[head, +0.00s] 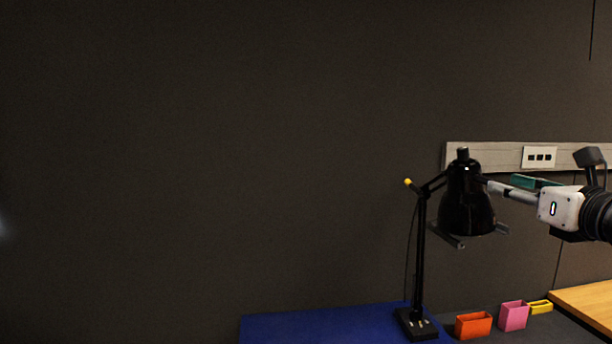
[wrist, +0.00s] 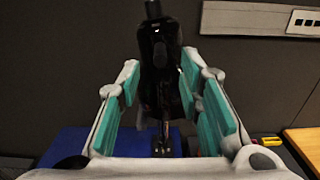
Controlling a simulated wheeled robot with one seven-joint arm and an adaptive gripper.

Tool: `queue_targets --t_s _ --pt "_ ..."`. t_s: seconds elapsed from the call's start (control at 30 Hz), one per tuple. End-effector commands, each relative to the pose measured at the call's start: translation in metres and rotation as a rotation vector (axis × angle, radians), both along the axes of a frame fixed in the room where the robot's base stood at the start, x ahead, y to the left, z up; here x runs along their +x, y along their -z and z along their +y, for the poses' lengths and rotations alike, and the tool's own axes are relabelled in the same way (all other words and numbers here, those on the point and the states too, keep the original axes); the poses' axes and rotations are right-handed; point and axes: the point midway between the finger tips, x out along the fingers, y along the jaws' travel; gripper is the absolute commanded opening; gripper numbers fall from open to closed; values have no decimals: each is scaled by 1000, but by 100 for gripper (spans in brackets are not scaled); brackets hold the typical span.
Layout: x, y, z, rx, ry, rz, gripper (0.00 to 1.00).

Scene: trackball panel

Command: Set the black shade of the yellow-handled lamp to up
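The lamp's black shade (head: 467,205) hangs with its wide opening facing down and its narrow end up, in the head view. The yellow handle (head: 408,182) is at the arm joint left of the shade, above the black post and base (head: 416,325). My gripper (wrist: 162,75) reaches in from the right in the head view. Its teal-padded fingers stand apart on either side of the shade (wrist: 158,45) in the wrist view. The right pad looks close to the shade; I cannot tell if it touches. The shade hides part of the fingers in the head view.
A blue mat (head: 320,325) lies under the lamp. Orange (head: 473,325), pink (head: 513,316) and yellow (head: 541,307) containers stand right of the base. A wooden surface (head: 590,303) is at far right. A wall rail with sockets (head: 539,157) is behind my gripper.

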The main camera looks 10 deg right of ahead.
Motion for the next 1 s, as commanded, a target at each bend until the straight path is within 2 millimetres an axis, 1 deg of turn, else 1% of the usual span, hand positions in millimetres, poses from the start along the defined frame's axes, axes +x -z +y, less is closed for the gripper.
queue_targets --t_s 0.03,0.1,0.3,0.5,0.73,0.77,0.8,0.9,1.0 --pt "11 0 0 1 -3 0 33" --pt "23 1 1 0 -2 1 33" --pt "48 0 1 -1 -1 0 33" --pt "57 0 2 -1 -1 0 33" --pt "57 0 2 -1 -1 0 33" --pt "57 0 2 -1 -1 0 28" --pt "57 0 2 -1 -1 0 19" --pt "57 0 2 -1 -1 0 0" --pt "57 0 2 -1 0 0 0"
